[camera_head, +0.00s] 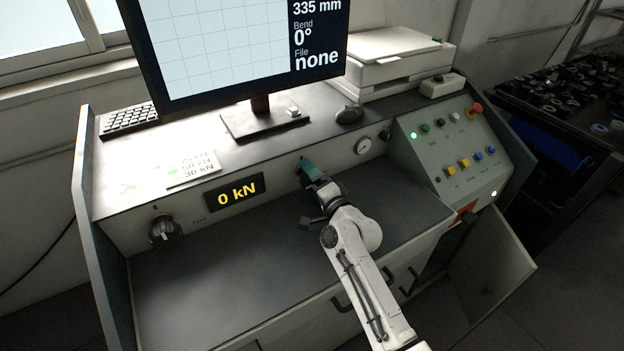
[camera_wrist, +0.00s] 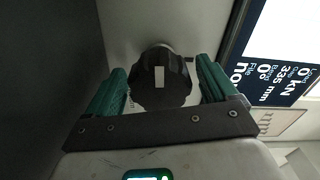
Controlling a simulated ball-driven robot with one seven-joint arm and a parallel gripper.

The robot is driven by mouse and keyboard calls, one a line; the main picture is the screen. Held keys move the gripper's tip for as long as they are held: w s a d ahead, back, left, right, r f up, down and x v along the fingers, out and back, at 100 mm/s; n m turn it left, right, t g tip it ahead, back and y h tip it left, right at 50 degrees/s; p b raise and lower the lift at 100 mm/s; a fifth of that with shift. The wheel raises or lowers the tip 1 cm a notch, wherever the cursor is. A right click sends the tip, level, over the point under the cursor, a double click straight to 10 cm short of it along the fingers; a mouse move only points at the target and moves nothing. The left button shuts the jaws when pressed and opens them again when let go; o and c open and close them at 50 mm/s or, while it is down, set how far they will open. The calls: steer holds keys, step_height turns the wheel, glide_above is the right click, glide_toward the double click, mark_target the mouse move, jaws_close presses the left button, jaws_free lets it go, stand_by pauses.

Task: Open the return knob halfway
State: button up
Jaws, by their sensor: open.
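A black lobed knob (camera_wrist: 147,92) with a white mark on its face sits between the two teal fingers of my gripper (camera_wrist: 160,70) in the wrist view. The fingers are open, one on each side of it, with a visible gap on both sides. The white mark runs up and down in that view. In the head view my gripper (camera_head: 310,170) is at the front panel, right of the yellow "0 kN" display (camera_head: 234,192), and hides this knob. A label for it is not readable.
Another black knob (camera_head: 163,231) is at the panel's left end. A round gauge (camera_head: 363,146) and a small dark knob (camera_head: 385,134) are to the right, then a sloped button box (camera_head: 450,150). The grey worktop (camera_head: 215,290) below is clear. A cabinet door (camera_head: 490,265) stands open.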

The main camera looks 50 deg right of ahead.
steer(key=v, duration=0.9)
steer(key=shift+s+a, duration=0.1)
steer(key=shift+s, duration=0.2)
steer(key=shift+s+a, duration=0.15)
steer(key=shift+s, duration=0.45)
steer(key=shift+r, duration=0.1)
